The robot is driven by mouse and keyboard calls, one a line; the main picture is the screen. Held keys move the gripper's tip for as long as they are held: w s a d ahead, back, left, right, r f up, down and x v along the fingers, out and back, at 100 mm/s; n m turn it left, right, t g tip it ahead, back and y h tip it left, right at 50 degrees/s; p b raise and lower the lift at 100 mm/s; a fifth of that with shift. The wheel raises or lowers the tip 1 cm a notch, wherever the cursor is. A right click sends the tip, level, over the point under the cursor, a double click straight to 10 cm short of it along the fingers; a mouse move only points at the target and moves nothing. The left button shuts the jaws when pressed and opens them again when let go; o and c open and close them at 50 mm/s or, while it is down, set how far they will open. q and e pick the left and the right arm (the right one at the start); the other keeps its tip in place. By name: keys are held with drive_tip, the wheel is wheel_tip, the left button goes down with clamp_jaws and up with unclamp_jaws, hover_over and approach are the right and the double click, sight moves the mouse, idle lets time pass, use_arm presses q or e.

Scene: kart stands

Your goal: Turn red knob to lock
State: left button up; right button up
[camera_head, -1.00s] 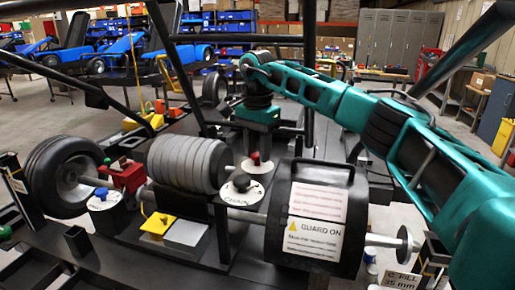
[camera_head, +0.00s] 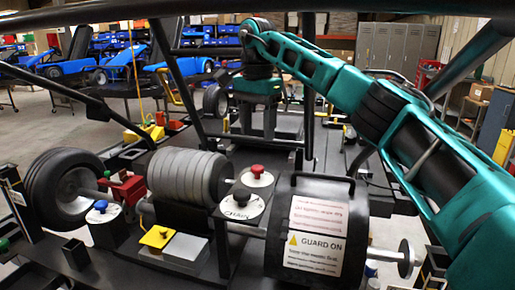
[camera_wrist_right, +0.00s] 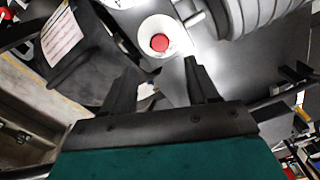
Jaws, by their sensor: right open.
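The red knob (camera_head: 257,170) sits on a round white plate (camera_head: 258,180) right of the ribbed grey cylinder. In the right wrist view the round red knob (camera_wrist_right: 160,42) shows ahead of the fingertips, lined up with the gap between them. Which way it is turned cannot be told. My right gripper (camera_head: 257,132) points down above and behind the knob in the head view, apart from it. It is open and empty; its two dark fingers stand spread in the wrist view (camera_wrist_right: 160,80). My left gripper is not in view.
A black knob (camera_head: 242,195) on a plate marked CHAIN stands just in front of the red one. A black drum guard (camera_head: 318,205) is close on the right. The ribbed cylinder (camera_head: 188,176) and a blue knob (camera_head: 101,206) stand left. Dark frame bars (camera_head: 181,90) cross above.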

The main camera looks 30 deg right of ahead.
drive_tip(key=shift+r, duration=1.95)
